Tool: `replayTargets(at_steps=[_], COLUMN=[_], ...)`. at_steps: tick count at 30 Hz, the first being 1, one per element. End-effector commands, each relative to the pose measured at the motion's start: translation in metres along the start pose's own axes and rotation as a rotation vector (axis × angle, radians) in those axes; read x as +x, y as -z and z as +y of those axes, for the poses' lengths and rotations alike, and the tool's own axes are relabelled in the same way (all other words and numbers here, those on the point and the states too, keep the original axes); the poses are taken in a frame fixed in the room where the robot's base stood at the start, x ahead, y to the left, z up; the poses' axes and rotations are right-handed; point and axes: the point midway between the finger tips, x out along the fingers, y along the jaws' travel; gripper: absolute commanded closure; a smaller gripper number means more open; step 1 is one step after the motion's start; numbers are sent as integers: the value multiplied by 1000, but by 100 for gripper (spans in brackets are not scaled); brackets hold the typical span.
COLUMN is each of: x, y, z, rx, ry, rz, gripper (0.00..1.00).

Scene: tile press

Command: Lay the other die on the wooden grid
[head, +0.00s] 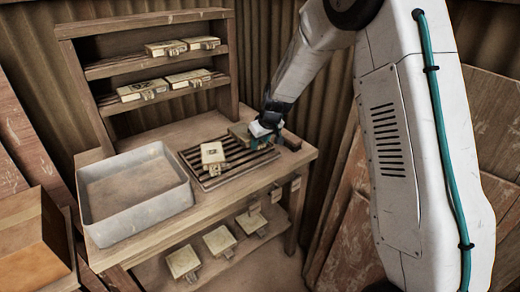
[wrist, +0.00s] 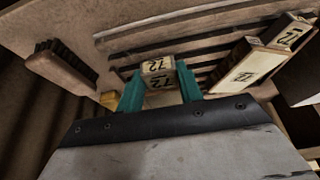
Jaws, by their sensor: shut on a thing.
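The wooden grid (head: 207,180) lies on the bench, right of the grey basin; its slats show in the wrist view (wrist: 170,27). One die (head: 213,152), a pale block with a dark mark and a metal-looking end, lies on the grid's near-left part; it shows at the right of the wrist view (wrist: 245,68), marked 12. In the head view this held die (head: 239,131) is partly hidden. I cannot tell whether it touches the slats.
A grey basin (head: 137,205) stands left of the grid. Shelves (head: 150,72) behind hold several similar blocks. A brush (wrist: 60,66) lies beside the grid. More blocks sit on the low shelf (head: 165,275). The grid's middle has bare slats between the two dies.

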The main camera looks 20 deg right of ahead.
Motion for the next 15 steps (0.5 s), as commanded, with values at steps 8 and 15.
replayTargets(at_steps=[8,15], x=[21,34], y=[-5,-10], z=[3,3], rx=[3,1], ry=[0,-1], rz=[-3,1], gripper=[100,100])
